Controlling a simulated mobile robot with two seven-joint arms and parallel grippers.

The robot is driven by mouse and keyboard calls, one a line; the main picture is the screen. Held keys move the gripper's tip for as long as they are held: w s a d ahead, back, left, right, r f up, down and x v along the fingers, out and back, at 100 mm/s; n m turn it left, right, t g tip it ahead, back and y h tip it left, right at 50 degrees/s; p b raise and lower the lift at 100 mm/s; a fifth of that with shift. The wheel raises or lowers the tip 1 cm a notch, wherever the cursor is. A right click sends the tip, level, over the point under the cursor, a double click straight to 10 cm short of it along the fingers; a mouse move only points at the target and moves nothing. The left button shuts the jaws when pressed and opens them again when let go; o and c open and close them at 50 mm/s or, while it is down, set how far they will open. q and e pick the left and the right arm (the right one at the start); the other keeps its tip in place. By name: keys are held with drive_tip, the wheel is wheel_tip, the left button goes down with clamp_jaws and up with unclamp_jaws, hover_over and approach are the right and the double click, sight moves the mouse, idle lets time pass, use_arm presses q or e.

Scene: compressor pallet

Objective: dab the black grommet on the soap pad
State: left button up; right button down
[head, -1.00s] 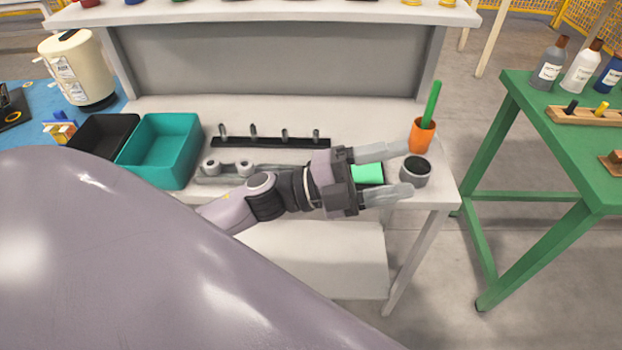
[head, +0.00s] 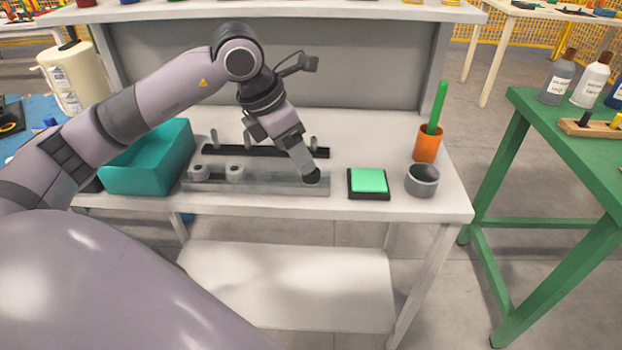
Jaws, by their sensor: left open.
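The black grommet (head: 312,176) is at the right end of a long grey holder on the white bench. My left gripper (head: 306,167) is open and points down at it, with the visible finger at or just above the grommet; I cannot tell whether they touch. The other finger is mostly hidden. The soap pad (head: 369,180), a bright green square in a black tray, lies to the right of the holder with nothing on it. My right gripper is not in view.
Two grey grommets (head: 235,172) sit at the left of the grey holder (head: 270,186). Behind is a black rail with several upright pegs (head: 313,143). A teal bin (head: 150,160) stands left. A grey cup (head: 422,180) and an orange cup (head: 427,144) with a green stick stand right of the pad.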

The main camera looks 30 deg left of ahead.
sight(308, 179)
use_arm(q)
drive_tip(key=x, duration=0.6)
drive_tip(key=shift+w+r, duration=0.15)
drive_tip(key=shift+w, duration=0.15)
drive_tip(key=c, duration=1.1)
